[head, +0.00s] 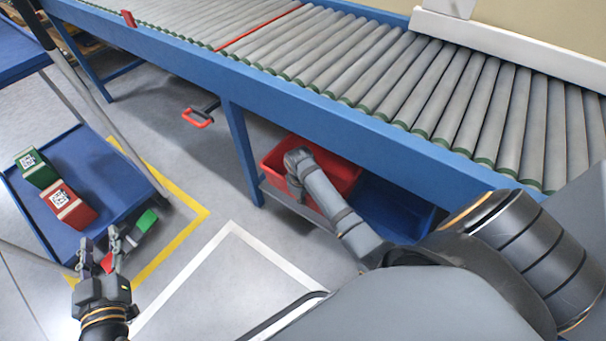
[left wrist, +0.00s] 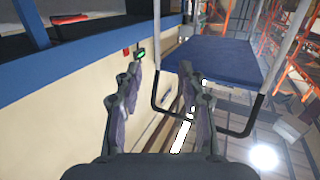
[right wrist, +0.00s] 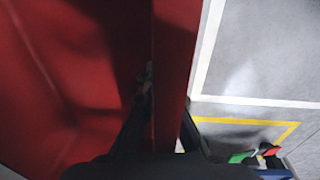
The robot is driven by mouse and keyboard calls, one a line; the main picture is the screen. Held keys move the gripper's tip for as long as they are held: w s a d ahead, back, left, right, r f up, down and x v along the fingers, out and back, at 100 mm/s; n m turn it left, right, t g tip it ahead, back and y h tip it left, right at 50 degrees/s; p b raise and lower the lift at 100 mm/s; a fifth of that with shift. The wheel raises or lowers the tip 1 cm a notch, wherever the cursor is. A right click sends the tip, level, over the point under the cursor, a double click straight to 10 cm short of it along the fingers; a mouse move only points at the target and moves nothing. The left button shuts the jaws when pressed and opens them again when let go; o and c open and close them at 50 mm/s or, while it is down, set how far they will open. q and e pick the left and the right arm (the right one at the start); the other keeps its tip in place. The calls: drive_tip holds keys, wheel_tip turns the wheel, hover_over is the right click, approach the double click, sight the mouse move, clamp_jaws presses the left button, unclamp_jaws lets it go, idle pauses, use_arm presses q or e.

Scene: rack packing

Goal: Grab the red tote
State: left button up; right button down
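The red tote (head: 345,170) stands on a low shelf under the conveyor in the head view. Its red interior (right wrist: 60,70) fills the left of the right wrist view. My right gripper (right wrist: 167,95) is at the tote's near side, with its fingers on either side of a red wall. The fingertips are dark and partly hidden, so I cannot tell whether they press on it. In the head view my right arm covers part of the tote. My left gripper (head: 101,248) is open and empty, in front of the blue cart.
A blue tote (head: 395,207) stands right of the red one on the shelf. The roller conveyor (head: 330,45) runs above. The blue cart (head: 105,175) at left holds a green box (head: 36,168) and a red box (head: 68,205).

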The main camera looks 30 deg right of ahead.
use_arm(q)
drive_tip(key=s+f+g, duration=0.4)
drive_tip(key=f+g, duration=0.1)
drive_tip(key=f, duration=0.5)
drive_tip(key=shift+s+d+f+p, duration=0.2)
drive_tip(key=shift+f+p, duration=0.1)
drive_tip(key=shift+p, duration=0.15)
use_arm(e)
drive_tip(key=shift+s+a+r, duration=0.45)
drive_tip(key=shift+s+a, duration=0.1)
drive_tip(key=shift+s, duration=0.25)
